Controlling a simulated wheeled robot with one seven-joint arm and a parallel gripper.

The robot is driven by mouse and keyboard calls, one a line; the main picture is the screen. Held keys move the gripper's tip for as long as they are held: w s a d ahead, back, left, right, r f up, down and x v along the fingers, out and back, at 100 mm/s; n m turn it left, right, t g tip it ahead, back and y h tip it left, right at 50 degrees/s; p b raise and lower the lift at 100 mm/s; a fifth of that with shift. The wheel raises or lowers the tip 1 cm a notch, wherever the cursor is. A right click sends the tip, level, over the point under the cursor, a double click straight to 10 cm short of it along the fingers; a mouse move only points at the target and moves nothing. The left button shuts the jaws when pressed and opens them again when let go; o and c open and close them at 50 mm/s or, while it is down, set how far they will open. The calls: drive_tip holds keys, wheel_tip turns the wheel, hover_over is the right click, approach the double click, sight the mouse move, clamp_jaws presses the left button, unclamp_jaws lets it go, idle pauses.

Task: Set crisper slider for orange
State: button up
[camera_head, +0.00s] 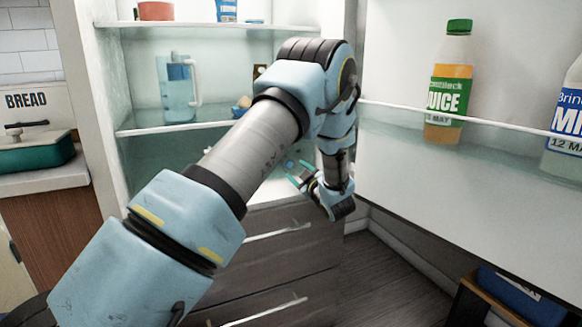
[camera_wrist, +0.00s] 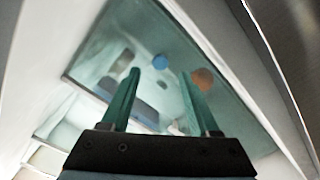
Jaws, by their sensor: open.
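The fridge stands open, with two dark grey drawers (camera_head: 285,228) low in it, each with a pale bar handle. I cannot make out a slider on them. My gripper (camera_head: 296,172) is in front of the lower fridge interior, just above the upper drawer and partly behind my wrist. In the wrist view its two green fingers (camera_wrist: 160,76) are apart, with nothing held between them. I cannot tell what either is.
The open fridge door at right holds a juice bottle (camera_head: 449,85) and a milk bottle (camera_head: 567,130). A blue-filled jug (camera_head: 178,88) stands on a glass shelf, with a red tub (camera_head: 156,11) above. A blue bin (camera_head: 520,295) is on the floor at lower right.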

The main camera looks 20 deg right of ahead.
drive_tip(key=shift+w+a, duration=0.2)
drive_tip(key=shift+w, duration=1.15)
drive_tip(key=shift+w+a, duration=0.2)
drive_tip(key=shift+w, duration=1.15)
drive_tip(key=shift+c, duration=0.4)
clamp_jaws()
